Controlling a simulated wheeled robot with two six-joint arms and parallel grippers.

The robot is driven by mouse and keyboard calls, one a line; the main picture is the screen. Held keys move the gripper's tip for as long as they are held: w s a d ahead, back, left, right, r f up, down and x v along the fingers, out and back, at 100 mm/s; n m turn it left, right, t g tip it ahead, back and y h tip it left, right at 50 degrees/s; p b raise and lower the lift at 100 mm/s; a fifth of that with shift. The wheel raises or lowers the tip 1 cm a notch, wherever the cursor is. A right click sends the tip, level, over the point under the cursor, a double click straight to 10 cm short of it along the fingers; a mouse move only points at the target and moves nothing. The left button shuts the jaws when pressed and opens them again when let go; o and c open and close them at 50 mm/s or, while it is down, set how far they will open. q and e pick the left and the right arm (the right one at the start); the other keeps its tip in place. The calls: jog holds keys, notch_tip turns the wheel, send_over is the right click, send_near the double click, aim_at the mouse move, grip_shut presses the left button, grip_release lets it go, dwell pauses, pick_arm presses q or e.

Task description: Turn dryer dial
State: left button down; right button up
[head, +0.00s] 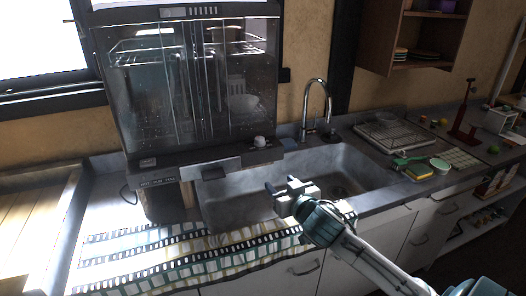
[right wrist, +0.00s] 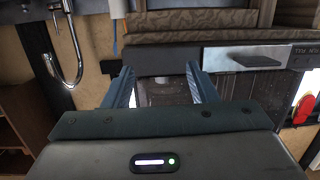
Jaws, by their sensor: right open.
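I cannot make out the dial in that view. My left gripper is not in view.
The sink (head: 345,165) lies under my right gripper, with a tall curved faucet (head: 318,100) at its back. A striped cloth (head: 190,255) covers the front counter. A drying rack (head: 390,138), sponge (head: 417,172) and small bowl (head: 440,165) are to the right.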

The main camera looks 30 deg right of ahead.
jog(key=t, duration=0.2)
send_near(260, 142)
jog(key=s, duration=0.1)
jog(key=w+p, duration=0.1)
jog(key=w, duration=0.1)
jog(key=w+d, duration=0.1)
jog(key=w, duration=0.2)
jog(key=w+p, duration=0.1)
jog(key=w, duration=0.2)
jog(key=shift+w+d+r+p, duration=0.2)
jog(key=shift+w+d+p, duration=0.05)
jog(key=shift+d+p, duration=0.1)
jog(key=shift+w+d, duration=0.1)
jog(key=shift+w, duration=0.5)
jog(key=shift+w+f, duration=0.1)
jog(key=c, duration=0.9)
jog(key=shift+c, duration=0.3)
jog(key=m+h, duration=0.1)
jog(key=h, duration=0.1)
jog(key=shift+w+a+m+g+h+b, duration=0.1)
jog(key=shift+a+m+g+h+b, duration=0.2)
jog(key=shift+m+g+b, duration=0.1)
jog(key=shift+m+g+h, duration=0.3)
jog(key=shift+m+h, duration=0.1)
jog(key=shift+h, duration=0.2)
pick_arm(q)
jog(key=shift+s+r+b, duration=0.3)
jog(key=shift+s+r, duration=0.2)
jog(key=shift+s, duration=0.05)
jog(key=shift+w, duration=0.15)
